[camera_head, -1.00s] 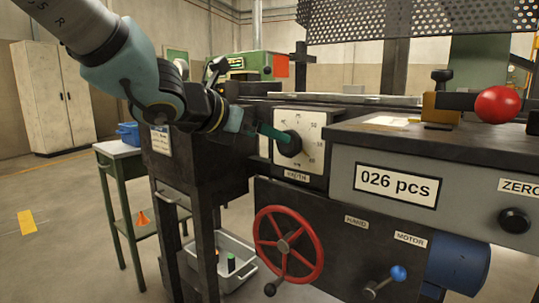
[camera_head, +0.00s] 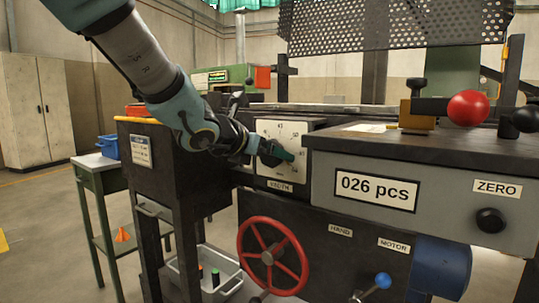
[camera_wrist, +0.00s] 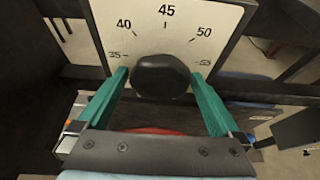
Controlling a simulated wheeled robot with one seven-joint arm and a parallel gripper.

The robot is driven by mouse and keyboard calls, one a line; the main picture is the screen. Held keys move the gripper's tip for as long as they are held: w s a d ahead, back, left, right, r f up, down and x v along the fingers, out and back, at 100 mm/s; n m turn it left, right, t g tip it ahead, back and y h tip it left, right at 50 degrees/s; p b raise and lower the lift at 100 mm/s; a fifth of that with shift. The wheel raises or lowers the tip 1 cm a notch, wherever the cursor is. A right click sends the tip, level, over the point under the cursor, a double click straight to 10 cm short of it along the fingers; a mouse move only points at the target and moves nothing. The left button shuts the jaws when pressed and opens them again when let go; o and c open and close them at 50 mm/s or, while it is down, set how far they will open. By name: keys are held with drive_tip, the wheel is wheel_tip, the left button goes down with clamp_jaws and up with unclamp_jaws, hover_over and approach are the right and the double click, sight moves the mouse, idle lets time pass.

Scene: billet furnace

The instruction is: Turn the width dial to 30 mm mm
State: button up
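The width dial is a black round knob (camera_wrist: 162,77) on a white scale plate (camera_head: 281,135). In the wrist view the plate (camera_wrist: 120,14) shows 35, 40, 45, 50 and a partly cut-off 55, with 45 at the top. No pointer mark on the knob is readable, so its setting cannot be told. The lower scale is hidden in the wrist view. My gripper (camera_wrist: 160,80) is open, its teal fingers on either side of the knob with small gaps showing. In the head view my gripper (camera_head: 283,152) is at the dial and partly covers the knob.
A red handwheel (camera_head: 272,258) is below the dial. A grey counter panel reading 026 pcs (camera_head: 376,190) juts out to the right, with a ZERO knob (camera_head: 490,220). A blue-knobbed lever (camera_head: 383,281) is lower right. A grey bin (camera_head: 225,287) sits under the machine.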

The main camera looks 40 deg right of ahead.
drive_tip(key=c, duration=1.1)
